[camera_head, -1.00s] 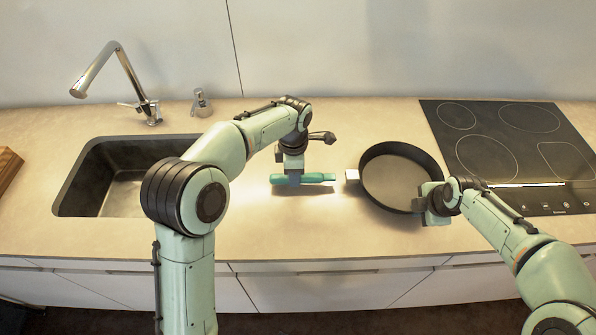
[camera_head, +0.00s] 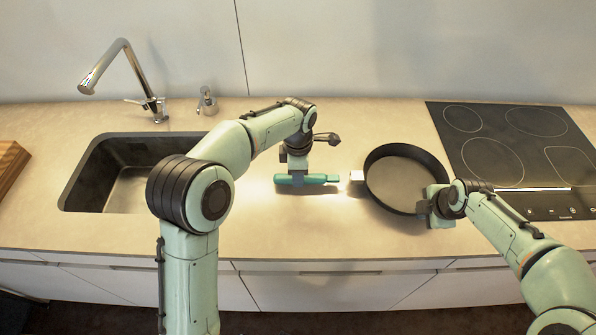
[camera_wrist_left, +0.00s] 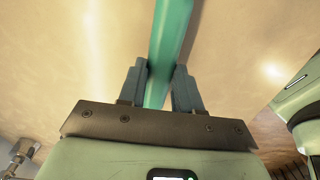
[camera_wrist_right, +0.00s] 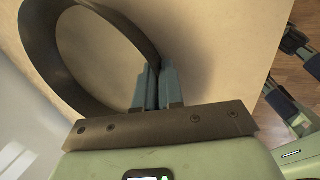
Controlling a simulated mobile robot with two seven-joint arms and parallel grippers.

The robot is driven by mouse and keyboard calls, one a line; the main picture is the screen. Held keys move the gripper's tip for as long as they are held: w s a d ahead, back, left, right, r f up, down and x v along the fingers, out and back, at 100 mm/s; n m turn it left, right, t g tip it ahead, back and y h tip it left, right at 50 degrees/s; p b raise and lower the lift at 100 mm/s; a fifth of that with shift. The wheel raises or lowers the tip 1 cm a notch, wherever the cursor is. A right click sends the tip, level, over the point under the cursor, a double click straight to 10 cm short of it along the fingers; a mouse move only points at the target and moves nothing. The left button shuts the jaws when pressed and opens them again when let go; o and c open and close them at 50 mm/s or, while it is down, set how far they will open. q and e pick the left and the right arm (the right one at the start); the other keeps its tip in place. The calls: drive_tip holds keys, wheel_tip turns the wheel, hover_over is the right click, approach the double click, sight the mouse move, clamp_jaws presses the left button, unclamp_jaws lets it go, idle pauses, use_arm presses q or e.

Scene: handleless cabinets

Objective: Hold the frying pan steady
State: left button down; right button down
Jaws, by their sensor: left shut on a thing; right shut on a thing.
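A dark round frying pan (camera_head: 395,178) sits on the counter left of the hob, with a short pale stub at its left side. My right gripper (camera_head: 432,205) is at the pan's lower right rim. In the right wrist view its fingers (camera_wrist_right: 158,88) are closed on the wall of the pan (camera_wrist_right: 75,85).
A sink (camera_head: 125,185) with a tall faucet (camera_head: 130,75) is at the left. A soap dispenser (camera_head: 207,101) stands behind it. A wooden board (camera_head: 10,165) is at the far left. The black hob (camera_head: 515,150) is at the right. Counter in front of the left gripper is clear.

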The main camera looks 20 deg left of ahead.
use_arm(q)
drive_tip(key=shift+f, duration=0.65)
drive_tip(key=c, duration=0.7)
unclamp_jaws()
wheel_tip(320, 180, up, 12)
use_arm(e)
drive_tip(key=c, duration=1.4)
unclamp_jaws()
drive_tip(key=shift+w+r, duration=0.1)
drive_tip(key=shift+o, duration=1.1)
